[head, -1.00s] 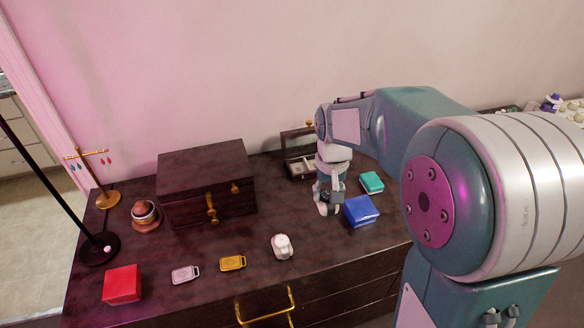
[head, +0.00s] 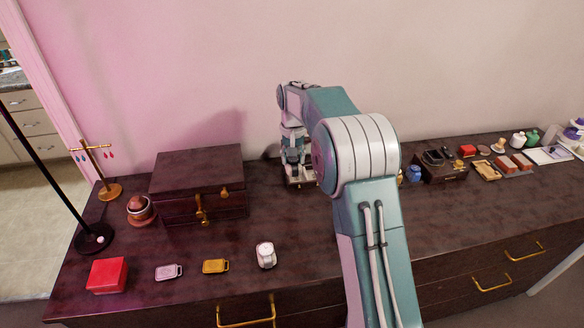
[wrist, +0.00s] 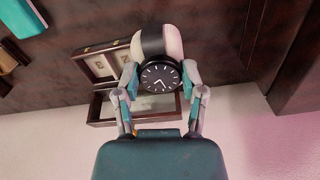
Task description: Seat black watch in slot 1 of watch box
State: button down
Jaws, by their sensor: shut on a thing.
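The black watch (wrist: 160,78) has a round black dial and is wrapped on a pale cushion (wrist: 171,42). In the wrist view my gripper (wrist: 161,82) is shut on it, one finger on each side. The watch box (wrist: 88,66) lies behind and below the watch, its glazed lid (wrist: 100,110) open. Two pale compartments with small marks show left of the watch; the watch and my fingers hide the rest. In the head view my gripper (head: 293,150) is over the watch box (head: 301,184), mostly hidden by my arm. I cannot tell whether the watch touches the box.
A large dark jewellery chest (head: 198,185) stands left of the watch box. A white watch (head: 266,255), two tags (head: 215,266) and a red box (head: 107,275) lie in front. A teal box (wrist: 20,17) shows in the wrist view. Small items crowd the dresser's right.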

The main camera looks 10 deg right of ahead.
jog(key=w+f, duration=0.2)
jog(key=w+d+f, duration=0.1)
jog(key=w+f, duration=0.1)
jog(key=w+d+f, duration=0.1)
jog(key=w+f, duration=0.1)
jog(key=shift+w+a+f, duration=0.15)
jog(key=shift+w+f, duration=0.2)
jog(key=f, duration=0.1)
jog(key=d+f, duration=0.1)
jog(key=f, duration=0.1)
jog(key=shift+d+f, duration=0.1)
jog(key=shift+d, duration=0.15)
jog(key=shift+a+f, duration=0.15)
jog(key=shift+a, duration=0.2)
jog(key=shift+c, duration=0.8)
grip_release()
jog(key=shift+a, duration=0.1)
jog(key=shift+d, duration=0.2)
